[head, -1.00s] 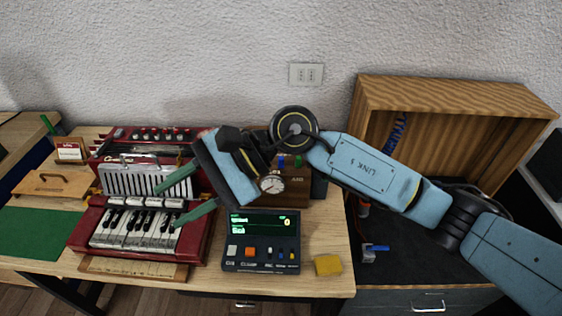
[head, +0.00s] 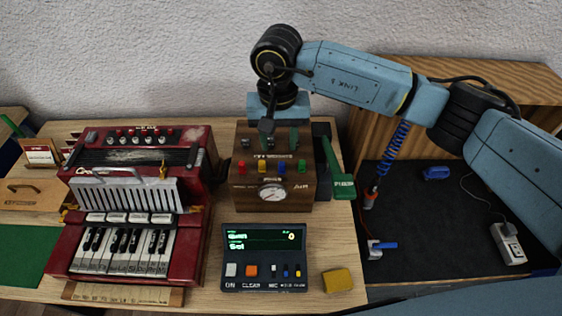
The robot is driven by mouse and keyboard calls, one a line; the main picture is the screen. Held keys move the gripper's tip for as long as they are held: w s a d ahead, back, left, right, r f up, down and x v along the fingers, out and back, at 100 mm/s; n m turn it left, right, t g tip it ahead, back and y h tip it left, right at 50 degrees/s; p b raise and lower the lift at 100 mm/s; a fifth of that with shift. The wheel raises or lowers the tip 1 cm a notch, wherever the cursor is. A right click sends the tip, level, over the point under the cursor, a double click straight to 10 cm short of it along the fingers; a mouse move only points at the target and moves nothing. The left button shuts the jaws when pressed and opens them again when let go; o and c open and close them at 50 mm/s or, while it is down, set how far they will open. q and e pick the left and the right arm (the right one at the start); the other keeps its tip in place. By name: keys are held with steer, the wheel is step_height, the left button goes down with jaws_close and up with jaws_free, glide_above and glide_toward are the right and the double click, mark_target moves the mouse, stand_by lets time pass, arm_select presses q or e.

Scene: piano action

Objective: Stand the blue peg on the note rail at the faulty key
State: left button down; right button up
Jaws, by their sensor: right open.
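The blue peg (head: 281,168) stands in the wooden box (head: 240,195), in a row with red, yellow and green pegs. My right gripper (head: 281,142) is open, pointing down over the back of the box, just behind the peg row. Nothing shows between its fingers. The red keyboard instrument (head: 203,238) stands at the left with its piano keys (head: 120,250) facing front. A wooden strip with small marks (head: 122,293) lies along its front edge and may be the note rail. No key visibly stands out as faulty. My left gripper is not in view.
A dark console (head: 265,258) with a lit screen, its small lower line seeming to read "Sol", stands before the box. A yellow block (head: 337,280) lies to its right. A green labelled part (head: 340,180) stands beside the box.

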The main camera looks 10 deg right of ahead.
mark_target(282, 163)
step_height(282, 163, down, 3)
steer(key=shift+r, duration=0.2)
steer(key=f, duration=0.3)
steer(key=d+f, duration=0.1)
steer(key=shift+w+f+p, duration=0.2)
steer(key=shift+f+p, duration=0.15)
steer(key=shift+p, duration=0.05)
steer(key=shift+a+f, duration=0.1)
steer(key=shift+f, duration=0.45)
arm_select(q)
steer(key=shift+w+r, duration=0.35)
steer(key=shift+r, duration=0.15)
arm_select(e)
jaws_close()
